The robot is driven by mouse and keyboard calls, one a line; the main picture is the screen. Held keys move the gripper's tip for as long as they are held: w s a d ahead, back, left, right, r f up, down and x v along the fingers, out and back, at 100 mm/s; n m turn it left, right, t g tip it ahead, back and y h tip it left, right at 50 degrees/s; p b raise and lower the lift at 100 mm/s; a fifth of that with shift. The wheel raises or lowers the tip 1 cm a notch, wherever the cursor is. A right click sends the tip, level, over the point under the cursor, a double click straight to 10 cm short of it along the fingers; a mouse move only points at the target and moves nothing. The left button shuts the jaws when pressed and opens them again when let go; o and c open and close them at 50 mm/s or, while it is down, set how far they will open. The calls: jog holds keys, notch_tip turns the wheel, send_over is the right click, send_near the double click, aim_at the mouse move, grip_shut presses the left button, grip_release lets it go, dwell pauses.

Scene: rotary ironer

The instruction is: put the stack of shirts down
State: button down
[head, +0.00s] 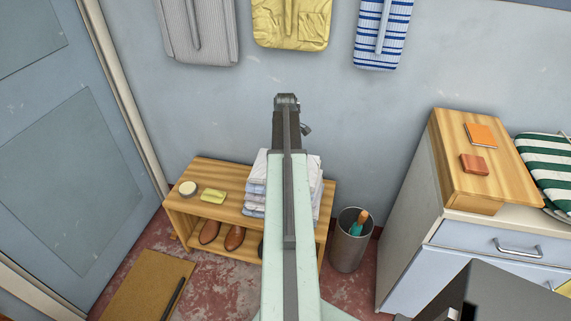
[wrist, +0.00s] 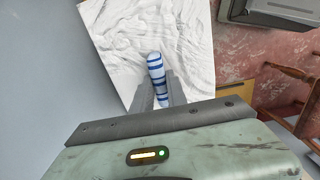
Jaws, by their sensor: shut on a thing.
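The stack of shirts (head: 254,188) shows on both sides of my arm in the head view, white and pale blue, at the right part of the wooden bench (head: 222,174). My arm hides its middle. In the wrist view the white, wrinkled top of the stack (wrist: 118,38) fills the space past the fingers. My gripper (wrist: 162,92) is shut on a blue-and-white striped piece in the middle of that top. The fingers are hidden behind my arm in the head view. I cannot tell whether the underside of the stack touches the bench.
A round tin (head: 188,188) and a yellow item (head: 213,195) lie on the bench's left part, with brown shoes (head: 234,238) below. A grey bin (head: 350,245) stands right of the bench. A drawer cabinet (head: 430,230) is farther right. Garments (head: 291,22) hang on the wall.

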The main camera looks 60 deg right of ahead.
jog(key=shift+f, duration=0.55)
jog(key=shift+r, duration=0.15)
jog(key=c, duration=1.3)
grip_release()
notch_tip(320, 180, up, 12)
jog(key=p, duration=1.2)
